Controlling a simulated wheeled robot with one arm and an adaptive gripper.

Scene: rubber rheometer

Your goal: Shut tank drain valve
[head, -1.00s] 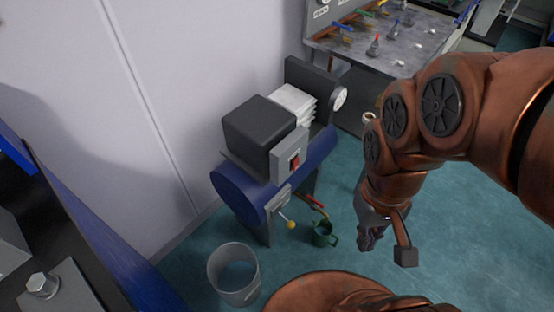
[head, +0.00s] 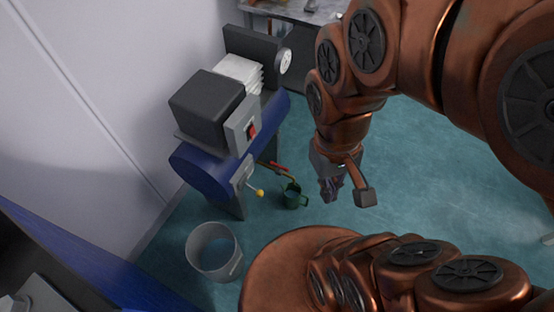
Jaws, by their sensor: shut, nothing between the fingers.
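The blue tank (head: 205,172) lies on its side on legs by the wall, with a black box-shaped unit (head: 206,105) on top. Below the tank, a brass pipe with a red lever (head: 278,167) sticks out to the right. It looks like the drain valve; its exact lever angle is too small to tell. A green can (head: 293,197) stands on the floor under it. A separate lever with a yellow ball knob (head: 259,193) projects from the tank's near end. My gripper (head: 331,193) points down to the right of the can, apart from everything, shut and empty.
A grey bucket (head: 214,252) stands on the floor in front of the tank. A dark bench with a blue side (head: 75,252) fills the lower left. A metal-topped table (head: 300,10) is at the back. The teal floor right of my gripper is clear.

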